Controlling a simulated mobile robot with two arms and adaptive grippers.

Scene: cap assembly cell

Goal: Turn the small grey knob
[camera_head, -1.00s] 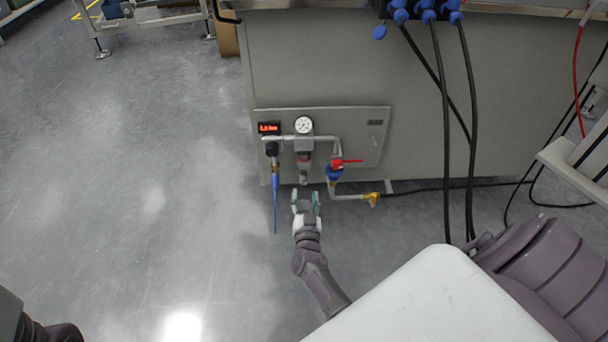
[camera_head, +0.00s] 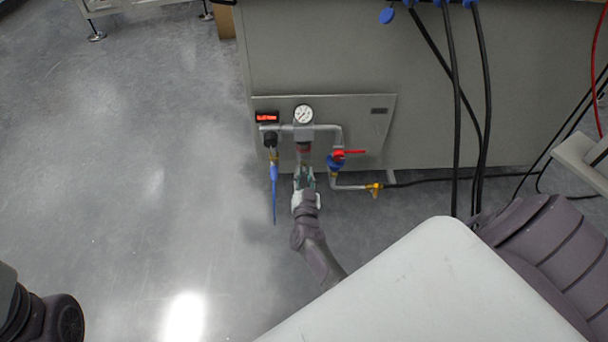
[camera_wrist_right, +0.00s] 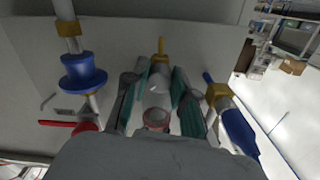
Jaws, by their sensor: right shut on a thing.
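The small grey knob (camera_wrist_right: 159,92) is at the low end of the regulator, under the reddish bowl (camera_head: 303,150) and the round gauge (camera_head: 303,115). My right gripper (camera_head: 304,180) reaches it from below in the head view. In the right wrist view, the teal-padded fingers of my right gripper (camera_wrist_right: 158,100) stand on both sides of the knob and are shut on it. The fingers hide most of the knob in the head view. My left gripper is not in view.
A blue valve (camera_head: 336,165) with a red lever (camera_head: 350,152) is close right of the gripper. A blue hanging part (camera_head: 274,190) is close left. Black hoses (camera_head: 450,110) hang further right. The floor (camera_head: 150,200) at left is clear.

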